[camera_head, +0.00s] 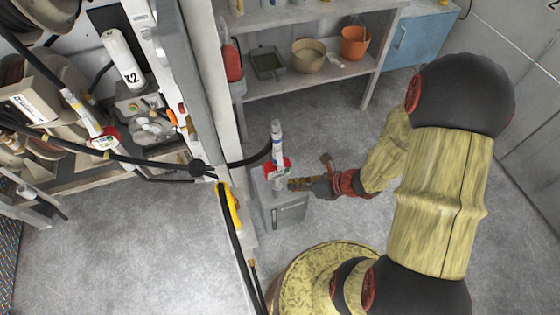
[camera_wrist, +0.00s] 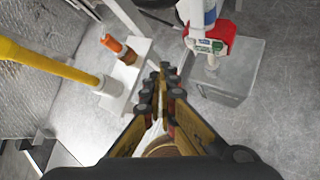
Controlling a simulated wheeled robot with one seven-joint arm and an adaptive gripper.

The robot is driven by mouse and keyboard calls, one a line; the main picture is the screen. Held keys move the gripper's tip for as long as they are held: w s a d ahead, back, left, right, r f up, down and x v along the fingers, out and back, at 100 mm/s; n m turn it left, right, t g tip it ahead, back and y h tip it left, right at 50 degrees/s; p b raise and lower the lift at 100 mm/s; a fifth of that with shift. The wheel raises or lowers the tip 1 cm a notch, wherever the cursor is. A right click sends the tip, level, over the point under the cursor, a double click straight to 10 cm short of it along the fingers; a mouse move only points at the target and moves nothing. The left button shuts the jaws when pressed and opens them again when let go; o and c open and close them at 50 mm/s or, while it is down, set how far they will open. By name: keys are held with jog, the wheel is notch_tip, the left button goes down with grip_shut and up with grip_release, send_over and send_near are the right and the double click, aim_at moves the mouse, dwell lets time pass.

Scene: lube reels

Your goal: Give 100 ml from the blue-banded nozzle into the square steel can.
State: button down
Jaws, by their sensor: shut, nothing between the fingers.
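A white nozzle with a blue band (camera_head: 277,142) and a red meter body stands upright at the square steel can (camera_head: 288,216). Its spout points down at the can's top; I cannot tell how deep it sits. In the wrist view the nozzle (camera_wrist: 208,42) is at the upper right, its spout end over the grey can (camera_wrist: 232,82). My gripper (camera_head: 294,184) is beside the nozzle, just right of it in the head view. In the wrist view my gripper (camera_wrist: 165,82) has its fingers together, empty, apart from the nozzle. The meter's reading is too small to make out.
A black hose (camera_head: 250,160) runs from the post to the nozzle. A second nozzle with a red body (camera_head: 104,139) hangs at the left by the reels. A shelf (camera_head: 290,88) with bowls stands behind.

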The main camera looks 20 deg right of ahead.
aim_at(280, 161)
dwell(0.3)
jog(key=w+f+b, duration=0.2)
jog(key=w+b, duration=0.1)
jog(key=w, duration=0.5)
jog(key=shift+w+f, duration=0.15)
jog(key=shift+f, duration=0.25)
jog(key=shift+w, duration=0.1)
dwell(1.1)
jog(key=shift+w+f, duration=0.15)
jog(key=shift+w, duration=0.15)
jog(key=shift+w+f, duration=0.15)
jog(key=shift+w, duration=0.4)
dwell(0.9)
jog(key=shift+s, duration=0.15)
jog(key=shift+s+r, duration=0.3)
jog(key=shift+s, duration=0.5)
jog(key=shift+s, duration=0.1)
